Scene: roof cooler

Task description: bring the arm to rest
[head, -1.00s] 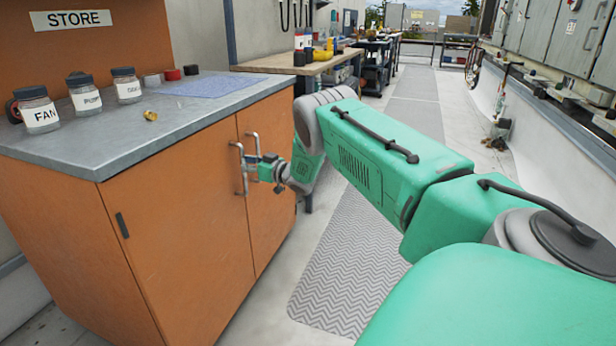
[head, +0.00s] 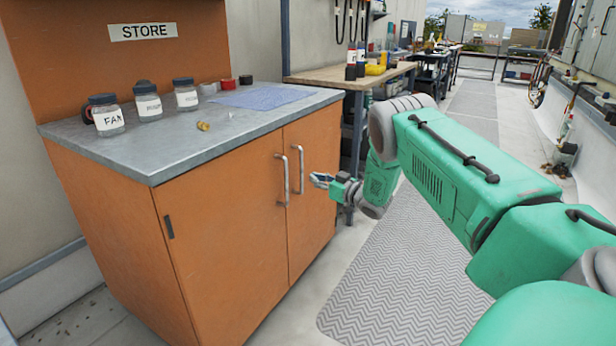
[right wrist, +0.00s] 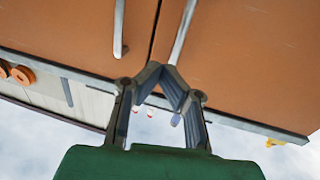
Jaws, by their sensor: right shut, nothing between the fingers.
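My right arm, green with grey joints, reaches in from the right in the head view. Its right gripper (head: 322,180) is just right of the orange cabinet's (head: 225,220) two upright door handles, apart from them. In the right wrist view the two fingers (right wrist: 162,72) meet at their tips, with nothing between them. The left handle (head: 284,180) and right handle (head: 298,170) stand side by side on the closed doors; the wrist view also shows both at its top. My left gripper is not in view.
The grey cabinet top (head: 180,140) holds labelled jars (head: 106,115), a small brass piece (head: 203,126) and a blue cloth (head: 262,98). A wooden workbench (head: 345,76) stands behind. A ribbed floor mat (head: 385,280) lies right of the cabinet, with open floor around it.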

